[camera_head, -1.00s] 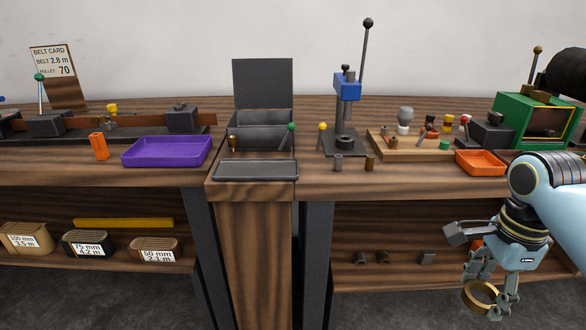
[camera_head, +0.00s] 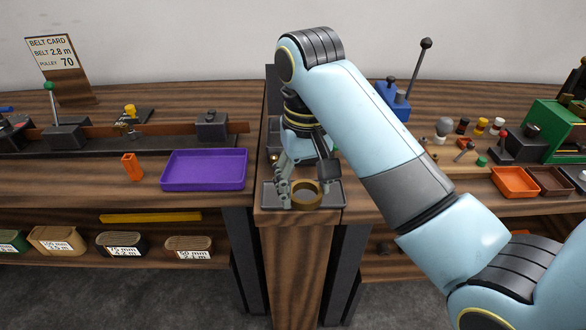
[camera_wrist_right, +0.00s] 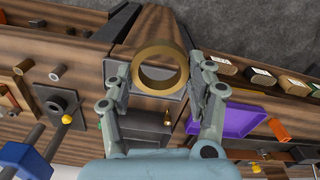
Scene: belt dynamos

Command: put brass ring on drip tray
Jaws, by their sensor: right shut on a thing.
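The brass ring (camera_head: 306,201) is held between the fingertips of my right gripper (camera_head: 305,192). In the right wrist view the ring (camera_wrist_right: 158,87) sits between the two fingers (camera_wrist_right: 160,75) with its opening facing the camera. The drip tray (camera_head: 335,199) is a flat dark grey tray at the front of the narrow middle stand. In the head view the ring overlaps the tray; I cannot tell whether it touches it. My right arm hides part of the stand behind. My left gripper is not in view.
A purple tray (camera_head: 204,170) and an orange block (camera_head: 132,167) are on the left bench. A blue-headed press (camera_head: 392,100) stands partly behind my right arm. An orange tray (camera_head: 515,182) and a brown tray (camera_head: 552,181) are on the right bench.

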